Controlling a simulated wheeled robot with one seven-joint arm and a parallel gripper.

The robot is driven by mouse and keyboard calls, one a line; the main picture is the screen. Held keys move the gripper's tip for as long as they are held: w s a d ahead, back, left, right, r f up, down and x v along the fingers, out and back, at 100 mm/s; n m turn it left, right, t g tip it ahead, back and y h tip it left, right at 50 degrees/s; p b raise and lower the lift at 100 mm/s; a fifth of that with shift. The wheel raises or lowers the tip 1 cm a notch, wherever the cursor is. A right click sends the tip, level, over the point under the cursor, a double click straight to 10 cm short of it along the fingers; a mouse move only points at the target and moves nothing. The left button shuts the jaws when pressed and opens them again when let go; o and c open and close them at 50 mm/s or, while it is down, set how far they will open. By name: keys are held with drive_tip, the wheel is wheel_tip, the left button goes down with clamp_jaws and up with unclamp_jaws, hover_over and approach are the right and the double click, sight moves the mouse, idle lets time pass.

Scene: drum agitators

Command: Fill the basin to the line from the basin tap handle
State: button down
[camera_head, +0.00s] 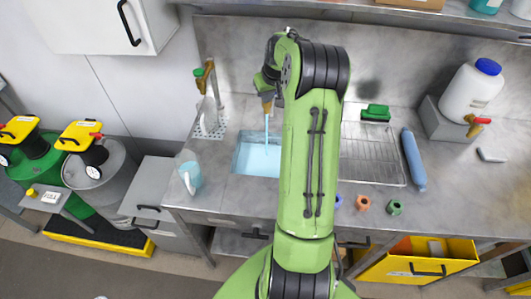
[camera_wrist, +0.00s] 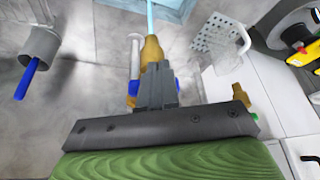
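The basin (camera_head: 244,160) is sunk in the steel counter and holds light blue water. A blue stream falls into it from the brass basin tap (camera_head: 267,104). The tap's brass body (camera_wrist: 152,50) and the stream (camera_wrist: 150,14) also show in the wrist view. My gripper (camera_wrist: 157,82) is at the tap, its fingers close together on the blue tap handle (camera_wrist: 131,88), which shows on both sides of them. In the head view my arm hides the basin's right part and most of the handle. I cannot make out the fill line.
A second tap (camera_head: 204,76) with a green handle stands left over a perforated tray (camera_head: 208,128). A wire rack (camera_head: 372,160) and a blue roll (camera_head: 413,160) lie to the right.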

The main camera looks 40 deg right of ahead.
drive_tip(key=shift+w+r, duration=0.15)
drive_tip(key=shift+w, duration=0.1)
wheel_tip(320, 180, up, 6)
drive_tip(key=p, duration=0.4)
drive_tip(key=shift+w+a, duration=0.2)
drive_tip(key=shift+w, duration=0.15)
